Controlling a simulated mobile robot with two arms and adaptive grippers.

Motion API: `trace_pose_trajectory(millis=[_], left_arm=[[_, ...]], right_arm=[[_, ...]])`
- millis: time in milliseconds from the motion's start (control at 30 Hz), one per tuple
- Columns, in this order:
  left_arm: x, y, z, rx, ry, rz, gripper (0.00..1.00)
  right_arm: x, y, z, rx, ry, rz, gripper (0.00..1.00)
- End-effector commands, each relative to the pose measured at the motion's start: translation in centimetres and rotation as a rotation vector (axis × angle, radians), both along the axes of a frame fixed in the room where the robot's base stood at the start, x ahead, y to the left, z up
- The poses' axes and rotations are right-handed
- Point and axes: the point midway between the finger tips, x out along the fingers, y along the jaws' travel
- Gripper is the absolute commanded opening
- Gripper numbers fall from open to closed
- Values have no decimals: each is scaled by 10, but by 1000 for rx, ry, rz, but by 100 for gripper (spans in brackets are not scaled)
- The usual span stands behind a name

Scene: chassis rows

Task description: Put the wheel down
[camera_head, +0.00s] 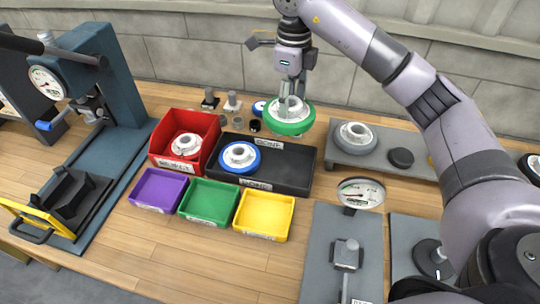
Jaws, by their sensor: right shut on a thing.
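My right gripper (291,92) points down and is shut on a green-rimmed wheel (289,126) with a white hub. It holds the wheel above the right back part of a black tray (290,170). A blue-rimmed wheel (240,158) lies in the left part of that tray. I cannot tell exactly how high the green wheel is above the tray. A red bin (209,136) to the left holds a wheel with a white hub (186,145). A grey wheel (355,137) sits on a grey stand at the right. My left gripper is not in view.
Purple (159,189), green (208,202) and yellow (264,215) empty bins stand in front of the tray. A blue press (95,75) stands at the left. Dial-gauge fixtures (361,193) stand at the front right. Small parts (233,104) sit behind the tray.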

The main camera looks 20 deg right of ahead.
Motion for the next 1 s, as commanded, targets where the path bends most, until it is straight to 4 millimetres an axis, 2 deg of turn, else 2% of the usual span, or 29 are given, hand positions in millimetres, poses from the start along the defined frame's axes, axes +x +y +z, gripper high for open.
trace_pose_trajectory(millis=[33, 100, 233, 433, 600, 733, 867, 1000], left_arm=[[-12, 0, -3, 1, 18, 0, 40], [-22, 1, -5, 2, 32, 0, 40], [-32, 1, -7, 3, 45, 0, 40], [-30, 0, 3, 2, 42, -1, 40], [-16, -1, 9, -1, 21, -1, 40], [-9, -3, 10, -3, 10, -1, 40], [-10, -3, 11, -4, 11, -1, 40], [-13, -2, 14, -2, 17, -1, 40]], right_arm=[[0, 0, -7, 2, 3, -2, 5], [-1, 0, -21, 2, 7, -1, 5], [-2, 1, -54, 3, 8, -2, 5], [-2, -1, -103, 0, 7, -3, 5], [-2, 0, -138, 1, 5, -2, 5], [-1, 0, -151, 1, 1, -2, 5], [-1, 0, -159, 1, 1, -2, 5], [-2, 0, -177, 1, 3, -2, 5]])
